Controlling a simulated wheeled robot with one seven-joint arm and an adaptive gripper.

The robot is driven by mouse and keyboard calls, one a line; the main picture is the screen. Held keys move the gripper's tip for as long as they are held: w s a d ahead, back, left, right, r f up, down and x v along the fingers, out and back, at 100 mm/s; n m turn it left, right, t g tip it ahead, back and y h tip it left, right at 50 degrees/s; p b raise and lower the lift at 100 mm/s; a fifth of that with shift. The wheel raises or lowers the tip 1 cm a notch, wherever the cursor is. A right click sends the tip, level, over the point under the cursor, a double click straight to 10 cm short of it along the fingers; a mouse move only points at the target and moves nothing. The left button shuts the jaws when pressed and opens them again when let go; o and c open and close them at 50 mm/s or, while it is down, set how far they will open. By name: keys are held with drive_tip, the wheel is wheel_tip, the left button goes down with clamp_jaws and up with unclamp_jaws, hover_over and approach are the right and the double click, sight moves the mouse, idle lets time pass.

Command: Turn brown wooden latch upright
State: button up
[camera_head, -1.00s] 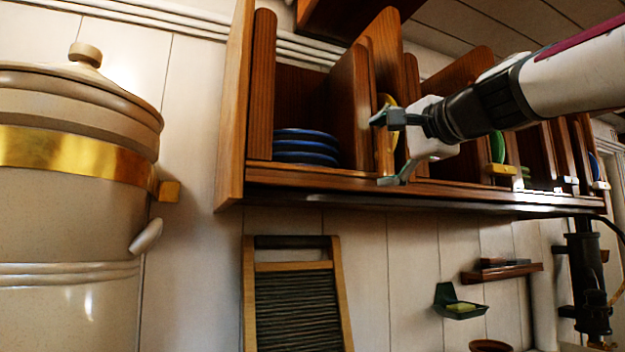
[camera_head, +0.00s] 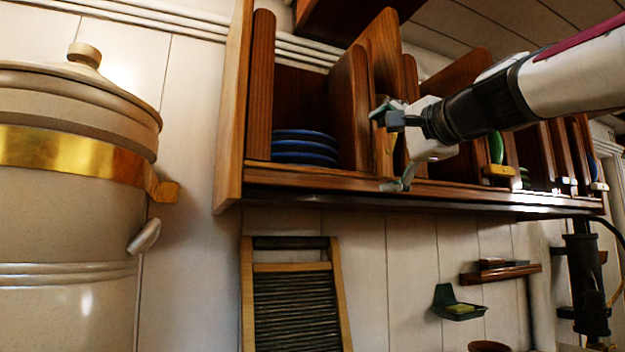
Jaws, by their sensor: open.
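My gripper (camera_head: 388,150) is open in front of the wooden plate rack (camera_head: 310,182). One finger is up beside a divider and the other is down at the rack's front rail. No brown latch shows clearly. The part of the rail at my gripper is largely covered by the fingers, and I cannot tell whether they touch anything. A narrow yellow-tan strip shows between the fingers; I cannot tell if it is a plate edge or wood. Farther right, a small yellowish latch-like block (camera_head: 499,170) lies level on the rail.
A large cream crock (camera_head: 65,230) with a brass band fills the left. A washboard (camera_head: 296,300), a green soap dish (camera_head: 458,305) and a small shelf (camera_head: 500,273) are below the rack.

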drive_tip(key=v, duration=1.2)
drive_tip(key=s+a+f+n+g+p, duration=0.1)
drive_tip(key=a+f+n+g, duration=0.1)
drive_tip(key=f, duration=0.5)
drive_tip(key=s+a+f+n+g, duration=0.1)
drive_tip(key=a+f+n+g, duration=0.1)
drive_tip(key=f, duration=0.5)
drive_tip(key=s+f+n+g+h+p, duration=0.1)
drive_tip(key=s+f+n+g+h, duration=0.1)
drive_tip(key=s+f, duration=0.4)
drive_tip(key=s+d+f+n+g+h+p, duration=0.1)
drive_tip(key=s+f+n+g, duration=0.3)
drive_tip(key=f, duration=1)
drive_tip(key=s+f+n+g+h, duration=0.2)
drive_tip(key=s+f+n+g, duration=0.1)
drive_tip(key=s+f, duration=0.5)
wheel_tip(320, 180, down, 2)
drive_tip(key=shift+d+f+n+h+p, duration=0.15)
drive_tip(key=shift+d+n+h+p, duration=0.2)
drive_tip(key=shift+n, duration=0.25)
